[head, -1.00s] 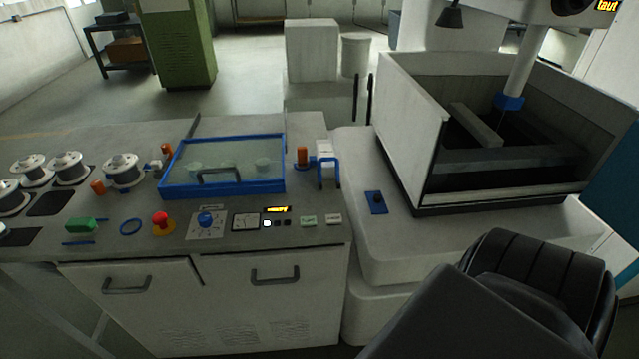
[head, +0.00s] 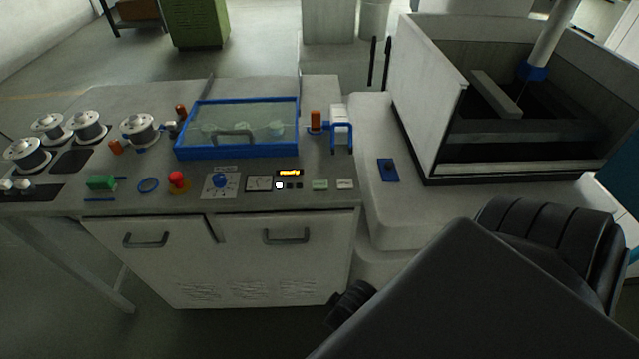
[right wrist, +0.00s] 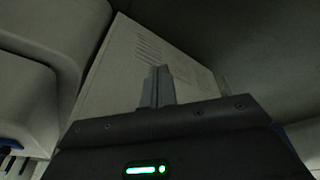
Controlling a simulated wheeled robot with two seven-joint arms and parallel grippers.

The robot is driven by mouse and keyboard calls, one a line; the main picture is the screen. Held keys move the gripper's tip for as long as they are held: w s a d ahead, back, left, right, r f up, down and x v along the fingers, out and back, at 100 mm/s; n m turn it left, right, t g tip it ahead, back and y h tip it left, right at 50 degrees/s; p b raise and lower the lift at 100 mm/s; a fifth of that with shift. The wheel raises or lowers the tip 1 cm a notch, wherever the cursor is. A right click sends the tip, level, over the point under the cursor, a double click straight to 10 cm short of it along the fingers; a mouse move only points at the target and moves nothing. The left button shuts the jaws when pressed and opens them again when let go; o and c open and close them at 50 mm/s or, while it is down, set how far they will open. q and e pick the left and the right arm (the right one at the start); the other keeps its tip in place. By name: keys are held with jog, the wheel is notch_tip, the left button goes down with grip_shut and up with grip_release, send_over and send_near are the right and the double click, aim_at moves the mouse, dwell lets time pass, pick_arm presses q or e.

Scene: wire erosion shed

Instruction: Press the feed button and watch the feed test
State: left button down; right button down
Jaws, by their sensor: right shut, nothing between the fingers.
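A small display (head: 289,173) glows orange and seems to read "ready". Below it sit a white button (head: 279,186) and two dark ones (head: 294,186); I cannot read which is the feed button. A dial gauge (head: 258,184) and a blue knob (head: 220,181) are to their left. My right gripper (right wrist: 158,86) is shut and empty in the right wrist view, in front of a pale vented cabinet face. My left gripper is not in view.
A red mushroom button (head: 177,180) and a blue-framed clear lid (head: 240,152) are on the bench. Spools (head: 87,126) stand at left. A blue switch plate (head: 388,170) and an open-topped machine tank (head: 425,100) are at right. My dark right arm covers the lower right.

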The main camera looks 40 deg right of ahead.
jog(key=w+d+r+n+t+y, duration=0.3)
jog(key=w+r+n+t, duration=0.5)
jog(key=w+r+n, duration=1.4)
jog(key=w+d+r+n+g+y, duration=0.1)
jog(key=d+r+n+g, duration=0.2)
jog(key=d+r+n, duration=0.5)
jog(key=d+r, duration=0.2)
jog(key=d, duration=0.2)
jog(key=shift+w+d+r+n, duration=0.15)
jog(key=shift+w+r+n, duration=0.15)
jog(key=shift+w, duration=0.05)
jog(key=shift+f, duration=0.1)
